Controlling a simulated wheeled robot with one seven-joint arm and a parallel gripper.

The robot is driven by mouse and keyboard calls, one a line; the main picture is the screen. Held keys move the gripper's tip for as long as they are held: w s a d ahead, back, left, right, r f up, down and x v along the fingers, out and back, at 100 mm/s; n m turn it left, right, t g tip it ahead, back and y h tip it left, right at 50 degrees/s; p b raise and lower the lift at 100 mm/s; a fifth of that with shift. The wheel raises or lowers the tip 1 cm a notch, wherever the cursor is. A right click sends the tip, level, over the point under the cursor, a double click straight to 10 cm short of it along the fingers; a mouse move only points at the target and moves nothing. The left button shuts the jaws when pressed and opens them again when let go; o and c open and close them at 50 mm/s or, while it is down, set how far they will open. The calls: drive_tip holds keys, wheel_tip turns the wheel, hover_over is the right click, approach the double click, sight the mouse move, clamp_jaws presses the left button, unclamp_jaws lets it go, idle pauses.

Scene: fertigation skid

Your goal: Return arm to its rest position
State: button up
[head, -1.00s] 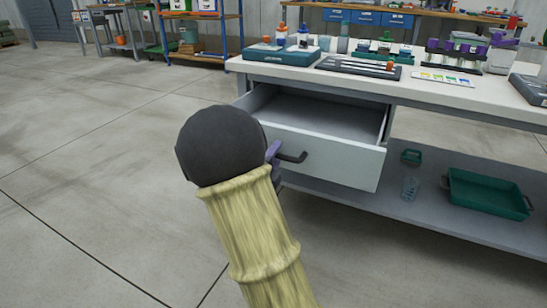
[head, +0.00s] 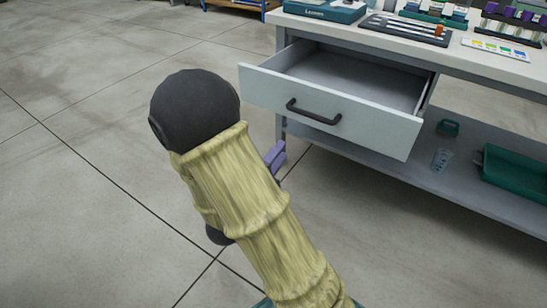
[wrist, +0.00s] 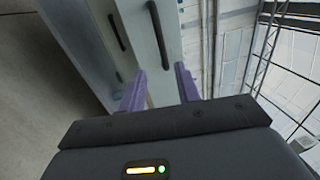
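The drawer (head: 375,124) under the bench top is pulled out, and its inside looks empty. Its dark bar handle (head: 313,113) is clear of my gripper. My arm covers the lower middle of the head view. One purple finger of my gripper shows past the arm in the head view (head: 275,157), left of and below the drawer front, apart from it. In the wrist view both purple fingers of my gripper (wrist: 160,70) stand apart with nothing between them. A pale front with a dark handle (wrist: 158,32) lies beyond them.
The bench top (head: 404,38) carries a teal box (head: 325,12), a dark tray (head: 405,30) and a colour strip (head: 495,50). The floor at left is clear.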

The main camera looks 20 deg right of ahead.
drive_tip(key=shift+v, duration=0.9)
drive_tip(key=shift+s+d, duration=0.1)
drive_tip(key=w+a+n+g+y+p, duration=0.2)
drive_tip(key=w+a+n+y+p, duration=0.35)
drive_tip(key=n+y+p, duration=0.65)
drive_tip(key=s+r+n+g+y+p, duration=0.45)
drive_tip(key=s+r+n+g, duration=0.35)
drive_tip(key=s+n, duration=0.75)
wheel_tip(320, 180, up, 38)
drive_tip(key=w+n+t+p, duration=0.1)
drive_tip(key=p, duration=3.5)
drive_tip(key=shift+w+f+n+p, duration=0.25)
drive_tip(key=shift+w+n+p, duration=0.05)
drive_tip(key=shift+n, duration=0.05)
